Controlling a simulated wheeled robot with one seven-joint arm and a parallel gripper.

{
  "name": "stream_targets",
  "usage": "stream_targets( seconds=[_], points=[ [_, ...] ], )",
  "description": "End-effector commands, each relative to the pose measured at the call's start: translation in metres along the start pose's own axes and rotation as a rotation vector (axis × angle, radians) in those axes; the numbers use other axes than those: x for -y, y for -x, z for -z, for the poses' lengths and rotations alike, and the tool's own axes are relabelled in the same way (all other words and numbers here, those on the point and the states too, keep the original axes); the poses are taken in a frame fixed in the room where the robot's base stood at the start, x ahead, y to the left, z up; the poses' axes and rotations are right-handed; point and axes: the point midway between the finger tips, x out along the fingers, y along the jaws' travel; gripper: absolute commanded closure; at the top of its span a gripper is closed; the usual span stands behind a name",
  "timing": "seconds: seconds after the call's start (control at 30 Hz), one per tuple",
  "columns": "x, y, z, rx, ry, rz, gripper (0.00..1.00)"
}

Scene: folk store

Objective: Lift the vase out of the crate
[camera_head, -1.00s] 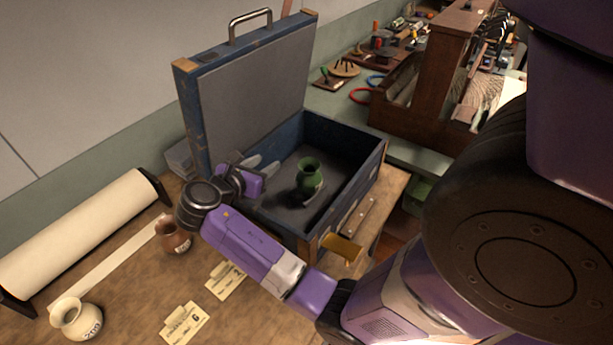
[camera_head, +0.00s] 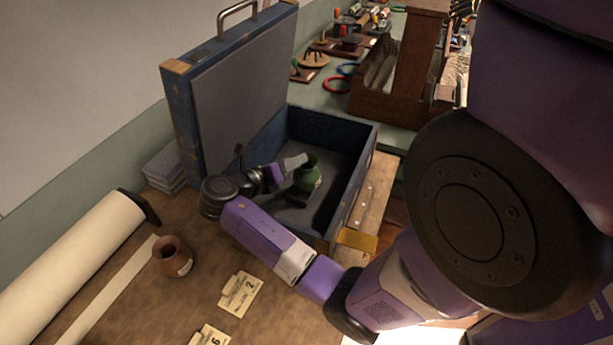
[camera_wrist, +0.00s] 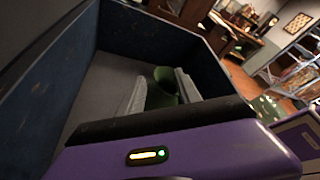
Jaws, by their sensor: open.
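The green vase (camera_head: 309,176) stands upright inside the open blue crate (camera_head: 366,160), which is a case with a raised lid. My gripper (camera_head: 299,176) reaches over the crate's near left side, with its fingers at the vase. In the wrist view the green vase (camera_wrist: 165,80) shows between the two pale fingers of my gripper (camera_wrist: 160,92), one on each side. The fingers are open. Whether either finger touches the vase I cannot tell. The vase's lower part is partly hidden by my gripper.
The raised lid (camera_head: 235,90) stands at the crate's back left. A wooden rack (camera_head: 395,75) stands behind the crate.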

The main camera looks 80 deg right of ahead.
Motion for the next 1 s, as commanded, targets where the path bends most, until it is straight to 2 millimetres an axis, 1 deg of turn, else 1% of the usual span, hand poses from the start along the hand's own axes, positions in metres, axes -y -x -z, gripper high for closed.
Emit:
stream_targets(
  seconds=[0.03,0.1,0.2,0.3,0.5,0.53,0.67,0.7,0.73,1.0],
  points=[
    [0.002,-0.008,0.000,-0.002,0.000,0.003,0.60],
    [0.001,-0.018,0.000,-0.003,0.000,0.002,0.60],
    [0.001,-0.028,0.001,-0.002,-0.001,0.001,0.60],
    [0.000,-0.033,0.001,-0.001,-0.001,-0.001,0.60],
    [0.000,-0.033,0.001,0.000,-0.001,-0.002,0.60],
    [0.000,-0.033,0.001,0.000,-0.001,-0.002,0.61],
    [0.000,-0.033,0.001,0.000,-0.001,-0.002,0.87],
    [0.000,-0.033,0.001,0.000,-0.001,-0.002,0.95],
    [0.000,-0.033,0.001,0.000,-0.001,-0.002,1.00],
    [0.000,-0.033,0.001,-0.001,0.000,-0.001,1.00]
  ],
)
